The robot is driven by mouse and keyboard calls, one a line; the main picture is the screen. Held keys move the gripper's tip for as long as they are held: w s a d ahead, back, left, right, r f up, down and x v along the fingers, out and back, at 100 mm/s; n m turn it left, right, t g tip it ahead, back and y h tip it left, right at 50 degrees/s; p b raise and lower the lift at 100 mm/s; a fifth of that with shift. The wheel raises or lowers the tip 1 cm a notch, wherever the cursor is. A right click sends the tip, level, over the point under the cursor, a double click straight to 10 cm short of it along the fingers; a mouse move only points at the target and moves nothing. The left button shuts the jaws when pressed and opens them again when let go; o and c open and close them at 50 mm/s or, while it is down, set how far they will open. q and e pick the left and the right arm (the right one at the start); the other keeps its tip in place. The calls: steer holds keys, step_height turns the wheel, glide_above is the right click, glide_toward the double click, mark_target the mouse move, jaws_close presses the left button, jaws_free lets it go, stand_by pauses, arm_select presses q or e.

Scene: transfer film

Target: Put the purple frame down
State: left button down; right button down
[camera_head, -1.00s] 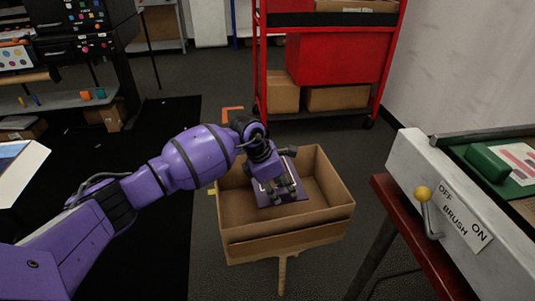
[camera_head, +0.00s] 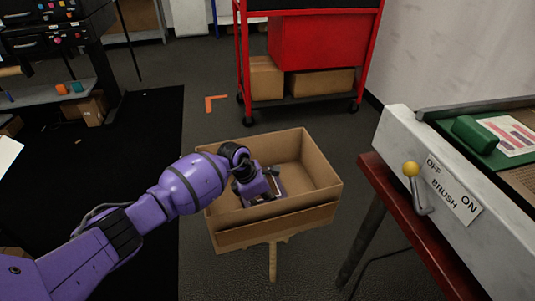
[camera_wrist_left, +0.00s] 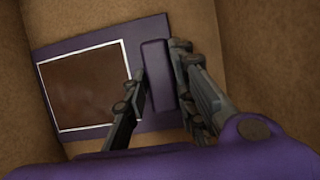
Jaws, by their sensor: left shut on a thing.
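The purple frame (camera_wrist_left: 100,140) has a brown panel with a white border and a raised purple bar (camera_wrist_left: 158,75) along one side. In the left wrist view it is inside the cardboard box (camera_head: 325,187), close to the box's inner walls. My left gripper (camera_wrist_left: 160,92) has its fingers on both sides of the bar and is shut on it. In the head view the left gripper (camera_head: 264,198) reaches down into the box and hides most of the frame. I cannot tell whether the frame touches the box floor. My right gripper is not in view.
The box stands on a post. A grey machine (camera_head: 440,180) with a yellow-knobbed lever (camera_head: 411,169) is on a red table (camera_head: 425,235) at the right. A red cart (camera_head: 310,50) stands behind. The right part of the box is empty.

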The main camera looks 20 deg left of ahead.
arm_select(q)
steer(key=shift+w+r, duration=0.1)
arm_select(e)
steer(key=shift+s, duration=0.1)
arm_select(q)
steer(key=c, duration=1.5)
jaws_free()
steer(key=shift+o, duration=0.2)
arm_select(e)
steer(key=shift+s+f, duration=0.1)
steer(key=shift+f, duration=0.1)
arm_select(q)
steer(key=shift+r, duration=0.3)
steer(key=p+v, duration=0.2)
steer(key=v, duration=0.9)
steer(key=shift+s+p, duration=0.25)
steer(key=shift+p, duration=0.05)
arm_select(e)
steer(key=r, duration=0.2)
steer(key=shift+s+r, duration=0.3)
